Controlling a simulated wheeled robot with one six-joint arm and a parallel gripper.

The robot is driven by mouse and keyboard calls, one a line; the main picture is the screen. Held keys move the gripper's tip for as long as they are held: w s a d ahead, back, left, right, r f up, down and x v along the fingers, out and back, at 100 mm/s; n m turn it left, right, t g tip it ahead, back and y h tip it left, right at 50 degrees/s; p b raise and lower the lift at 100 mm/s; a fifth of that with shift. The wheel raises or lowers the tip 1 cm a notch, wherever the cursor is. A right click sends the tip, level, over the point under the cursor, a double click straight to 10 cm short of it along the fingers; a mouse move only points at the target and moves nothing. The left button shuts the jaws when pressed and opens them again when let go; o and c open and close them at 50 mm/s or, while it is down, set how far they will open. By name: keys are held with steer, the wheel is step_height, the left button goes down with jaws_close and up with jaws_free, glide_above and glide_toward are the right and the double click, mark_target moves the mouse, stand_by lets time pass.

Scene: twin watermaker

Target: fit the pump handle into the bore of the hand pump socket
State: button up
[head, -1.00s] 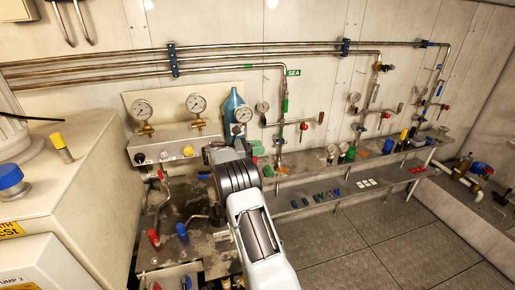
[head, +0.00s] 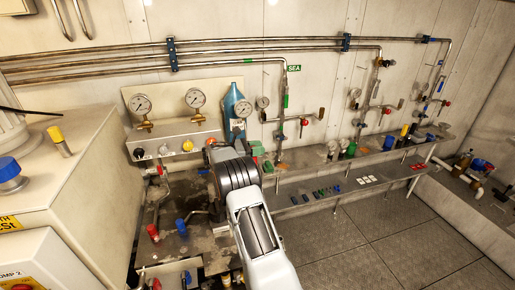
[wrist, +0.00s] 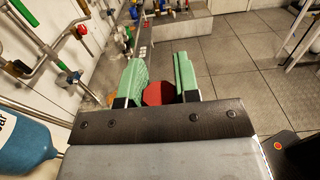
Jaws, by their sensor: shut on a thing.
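My gripper (wrist: 159,85) shows in the wrist view with its two green finger pads on either side of a red, blunt-ended piece (wrist: 158,94). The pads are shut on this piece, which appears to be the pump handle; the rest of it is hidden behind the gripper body. In the head view my arm covers most of the gripper, and only a little green of the fingers (head: 257,150) shows past the wrist, above the bench. I cannot make out the hand pump socket or its bore in either view.
A blue bottle (head: 235,112) stands behind my wrist, and shows close at left in the wrist view (wrist: 22,140). A gauge panel (head: 172,143) is to its left. Red-topped (head: 153,232) and blue-topped (head: 181,228) fittings rise from the bench. Floor (head: 385,235) at right is clear.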

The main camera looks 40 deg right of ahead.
steer(key=shift+f+b, duration=0.6)
steer(key=shift+f, duration=0.6)
steer(key=o, duration=0.9)
steer(key=shift+c, duration=0.2)
steer(key=b+v, duration=0.3)
steer(key=v, duration=1)
steer(key=shift+a+b, duration=0.35)
steer(key=shift+a, duration=0.05)
steer(key=shift+w, duration=0.15)
